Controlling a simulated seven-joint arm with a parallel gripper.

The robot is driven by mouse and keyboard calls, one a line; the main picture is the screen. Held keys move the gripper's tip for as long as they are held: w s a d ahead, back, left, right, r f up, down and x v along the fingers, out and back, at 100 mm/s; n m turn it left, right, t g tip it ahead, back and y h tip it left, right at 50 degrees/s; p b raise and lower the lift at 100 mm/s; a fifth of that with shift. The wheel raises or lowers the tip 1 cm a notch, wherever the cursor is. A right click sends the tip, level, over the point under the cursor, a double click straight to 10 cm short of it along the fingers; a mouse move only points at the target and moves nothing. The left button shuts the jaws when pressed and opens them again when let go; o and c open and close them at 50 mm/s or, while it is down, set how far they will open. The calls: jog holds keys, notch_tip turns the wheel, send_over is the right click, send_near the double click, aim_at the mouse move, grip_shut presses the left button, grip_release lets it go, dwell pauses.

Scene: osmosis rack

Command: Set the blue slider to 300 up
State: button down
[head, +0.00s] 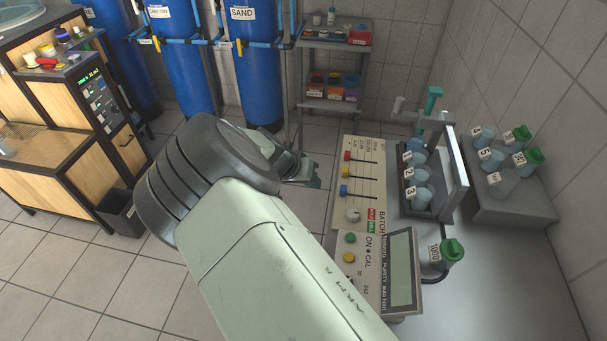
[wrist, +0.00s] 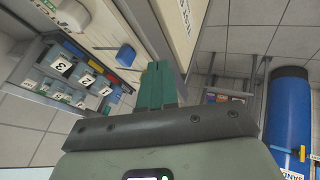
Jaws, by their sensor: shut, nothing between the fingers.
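My gripper (head: 314,181) is just left of the panel in the head view, partly hidden behind my arm. In the wrist view its green fingers (wrist: 157,84) are together and empty. A blue knob (wrist: 126,54), apparently the blue slider, shows left of the fingers there. I cannot tell whether they touch it.
A rack of numbered bottles (head: 417,178) stands right of the panel. A display unit (head: 401,270) and a green-capped bottle (head: 447,252) are in front. Blue tanks (head: 259,70) and a shelf (head: 333,104) stand behind. Open floor lies left of the panel.

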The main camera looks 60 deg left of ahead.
jog(key=shift+w+d+f, duration=0.25)
jog(key=shift+w+d, duration=0.25)
jog(key=shift+w, duration=0.15)
jog(key=shift+w+d+f, duration=0.2)
jog(key=shift+w+d, duration=0.25)
jog(key=shift+w, duration=0.25)
jog(key=shift+w+d+f, duration=0.25)
jog(key=shift+w+d, duration=0.25)
jog(key=shift+w, duration=0.15)
send_near(373, 196)
jog(key=x, duration=0.4)
jog(key=shift+w+f, duration=0.25)
jog(key=shift+f, duration=0.05)
